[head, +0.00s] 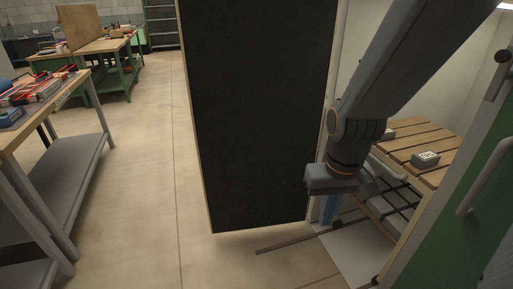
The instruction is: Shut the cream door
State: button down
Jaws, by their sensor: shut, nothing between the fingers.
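A tall door panel (258,120) stands swung open in the middle of the head view. The face towards me is black, and a thin pale cream edge shows along its left side and bottom. I take it for the cream door; its other face is hidden. My gripper (327,212) is shut and empty, pointing down just right of the panel's lower right edge. I cannot tell whether it touches the panel. My arm hides part of the opening behind it.
A pale compartment with a slatted wooden shelf (424,143) and a small grey box (425,159) lies right of my arm. A green door (462,215) with a grey handle (486,176) fills the right. A workbench (75,125) stands left; floor between is clear.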

aim_at(258, 73)
jog(key=u, duration=1.3)
jog(key=i, duration=4.7)
jog(key=z, duration=4.65)
jog(key=i, duration=0.3)
jog(key=u, duration=0.3)
